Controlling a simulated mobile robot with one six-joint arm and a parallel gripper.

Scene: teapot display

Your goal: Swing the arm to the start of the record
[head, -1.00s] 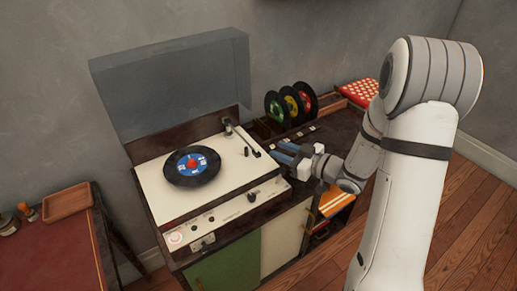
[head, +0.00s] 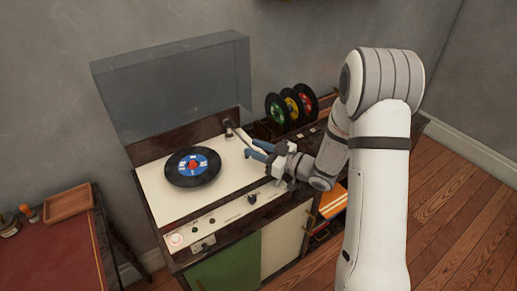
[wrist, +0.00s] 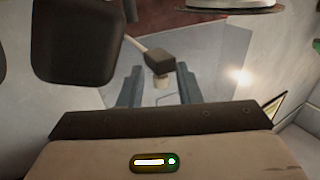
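The record (head: 192,166), black with a blue, white and red label, lies flat on the cream turntable deck (head: 160,205). The pale tonearm (head: 241,136) runs forward from its dark pivot at the back right of the deck, off the record. My gripper (head: 257,151) is over the deck's right side, by the tonearm's front part. In the wrist view its two blue-grey fingers (wrist: 159,90) are apart. A pale rod with a dark block (wrist: 161,62), likely the tonearm's end, shows between and just beyond them. I cannot tell whether they touch it. The record's edge (wrist: 230,6) shows at the top.
A clear raised lid (head: 175,85) stands behind the deck. Several upright records (head: 292,107) stand at the back right. Knobs (head: 252,198) line the deck's front. A red-topped table (head: 50,255) with a wooden tray (head: 68,203) is at the left.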

